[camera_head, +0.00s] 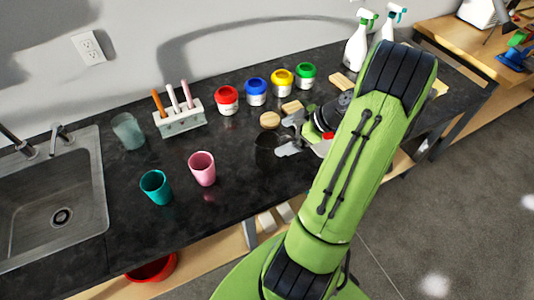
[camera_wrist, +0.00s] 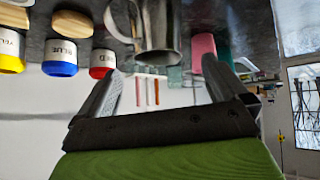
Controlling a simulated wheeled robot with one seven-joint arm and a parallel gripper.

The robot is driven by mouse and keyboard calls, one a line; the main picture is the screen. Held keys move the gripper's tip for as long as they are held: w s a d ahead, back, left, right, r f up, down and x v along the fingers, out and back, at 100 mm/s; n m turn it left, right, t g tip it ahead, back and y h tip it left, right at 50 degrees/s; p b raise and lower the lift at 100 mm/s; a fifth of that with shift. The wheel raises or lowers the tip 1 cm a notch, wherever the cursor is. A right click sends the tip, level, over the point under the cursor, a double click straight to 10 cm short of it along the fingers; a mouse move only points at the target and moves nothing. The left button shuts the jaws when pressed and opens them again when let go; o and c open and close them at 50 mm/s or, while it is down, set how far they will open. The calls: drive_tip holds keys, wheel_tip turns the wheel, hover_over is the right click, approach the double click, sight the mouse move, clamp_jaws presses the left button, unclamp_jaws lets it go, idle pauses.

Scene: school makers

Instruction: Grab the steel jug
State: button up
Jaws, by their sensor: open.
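The steel jug (camera_wrist: 160,28) shows upside down at the top of the wrist view, shiny and grey, with its handle on its left side. In the head view the jug (camera_head: 268,152) is a dark, reflective shape on the black counter, partly hidden by my gripper (camera_head: 287,135). My gripper (camera_wrist: 162,70) is open, with its fingers spread to either side of the jug's direction. The jug appears beyond the fingertips, and I see no finger touching it. The exact gap is hard to tell.
A pink cup (camera_head: 202,168) and a teal cup (camera_head: 156,186) stand left of the jug. Behind are a marker holder (camera_head: 180,122), a red paint jar (camera_head: 227,100) and wooden discs (camera_head: 270,119). Spray bottles (camera_head: 357,45) stand at back right, a sink (camera_head: 55,190) at left.

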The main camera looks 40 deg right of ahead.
sight(269, 142)
drive_tip(key=b+x, duration=0.1)
drive_tip(key=x, duration=0.7)
drive_tip(key=shift+d+f, duration=0.1)
drive_tip(key=shift+d, duration=0.05)
drive_tip(key=c, duration=1.7)
drive_tip(key=shift+r+p, duration=1.05)
drive_tip(key=shift+r, duration=4.05)
